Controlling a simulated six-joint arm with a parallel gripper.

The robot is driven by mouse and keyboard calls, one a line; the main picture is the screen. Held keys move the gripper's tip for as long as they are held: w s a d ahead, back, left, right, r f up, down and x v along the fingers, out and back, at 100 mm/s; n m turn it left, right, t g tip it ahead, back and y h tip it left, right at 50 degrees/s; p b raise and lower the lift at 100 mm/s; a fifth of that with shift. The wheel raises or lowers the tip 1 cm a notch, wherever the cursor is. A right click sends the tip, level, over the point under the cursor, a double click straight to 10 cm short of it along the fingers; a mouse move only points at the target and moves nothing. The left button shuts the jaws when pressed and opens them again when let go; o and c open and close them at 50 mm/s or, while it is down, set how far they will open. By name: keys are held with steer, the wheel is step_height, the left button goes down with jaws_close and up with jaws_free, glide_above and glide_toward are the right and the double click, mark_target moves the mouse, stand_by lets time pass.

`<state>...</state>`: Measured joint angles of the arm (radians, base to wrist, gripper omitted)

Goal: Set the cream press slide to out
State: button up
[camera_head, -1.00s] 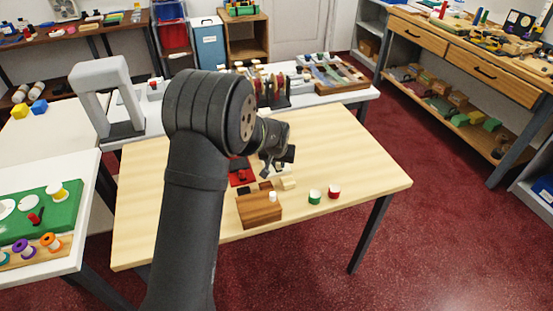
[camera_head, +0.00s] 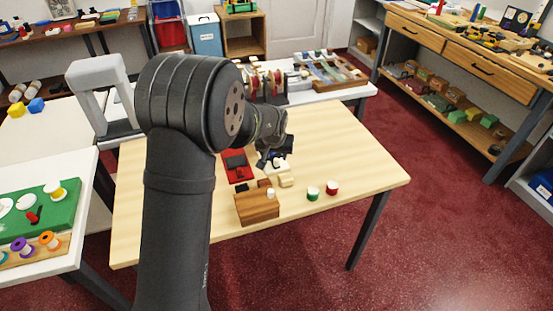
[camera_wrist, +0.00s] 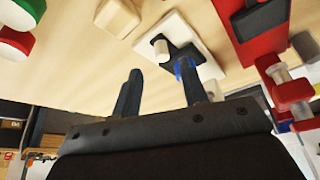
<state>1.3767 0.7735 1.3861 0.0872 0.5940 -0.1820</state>
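The cream press (camera_wrist: 179,45) is in the upper middle of the wrist view, a pale block with a dark slide piece and a white peg (camera_wrist: 160,45). In the head view the cream press (camera_head: 284,165) is partly hidden behind my gripper. My gripper (camera_head: 268,160) is low over the table. In the wrist view the two fingers of my gripper (camera_wrist: 160,82) stand apart with nothing between them. The right fingertip overlaps the press's near end in the picture; I cannot tell if they touch.
A red press (camera_head: 237,167) stands left of the cream one. The table's right side (camera_head: 365,165) is clear.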

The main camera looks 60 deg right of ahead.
mark_target(277, 161)
steer(key=v, duration=1.2)
steer(key=x, duration=1.7)
steer(key=shift+f, duration=0.1)
steer(key=v, duration=1.8)
steer(key=x, duration=1.7)
steer(key=shift+f, duration=0.1)
steer(key=shift+w+d+f, duration=0.35)
steer(key=shift+w+d, duration=0.2)
steer(key=shift+d, duration=0.2)
steer(key=shift+w+d, duration=0.25)
